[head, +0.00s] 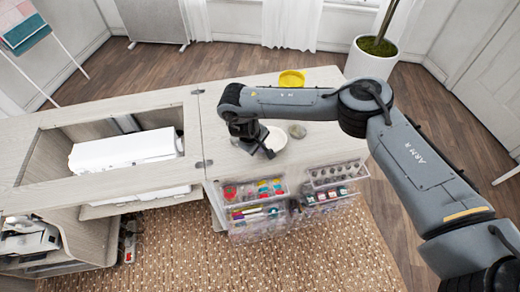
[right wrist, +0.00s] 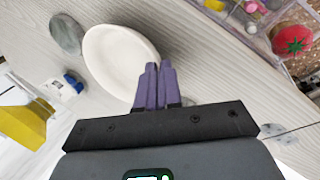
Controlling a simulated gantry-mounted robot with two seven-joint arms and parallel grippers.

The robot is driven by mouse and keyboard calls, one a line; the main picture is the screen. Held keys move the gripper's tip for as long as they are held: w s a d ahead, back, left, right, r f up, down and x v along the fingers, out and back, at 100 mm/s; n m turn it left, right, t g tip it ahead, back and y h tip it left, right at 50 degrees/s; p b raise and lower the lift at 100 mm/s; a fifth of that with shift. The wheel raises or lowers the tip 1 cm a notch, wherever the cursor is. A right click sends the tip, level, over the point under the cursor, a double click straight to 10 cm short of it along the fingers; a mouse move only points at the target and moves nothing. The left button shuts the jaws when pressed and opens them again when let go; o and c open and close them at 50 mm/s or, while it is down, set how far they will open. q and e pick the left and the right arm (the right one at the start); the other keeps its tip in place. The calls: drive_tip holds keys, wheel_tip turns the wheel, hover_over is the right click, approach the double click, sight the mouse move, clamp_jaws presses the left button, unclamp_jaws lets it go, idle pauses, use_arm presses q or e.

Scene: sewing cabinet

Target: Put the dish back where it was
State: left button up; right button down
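A white oval dish (head: 276,139) is at the cabinet's right top, partly hidden by my right gripper (head: 267,152). In the right wrist view the dish (right wrist: 112,62) is seen from above and is empty. The purple fingers of my right gripper (right wrist: 158,68) are close together at the dish's rim, one over the inner side and one just outside, so they look shut on the rim. Whether the dish is lifted off the top cannot be told. My left gripper is not in view.
A grey round item (head: 298,131) lies beside the dish. A yellow container (head: 291,79) stands at the back edge. Clear organizers (head: 255,206) with colourful supplies hang along the front edge. A white machine (head: 126,149) sits in the left opening. The top's right side is clear.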

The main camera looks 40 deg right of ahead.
drive_tip(key=shift+f, duration=0.3)
drive_tip(key=c, duration=1.4)
unclamp_jaws()
drive_tip(key=shift+f, duration=0.1)
drive_tip(key=shift+o, duration=0.4)
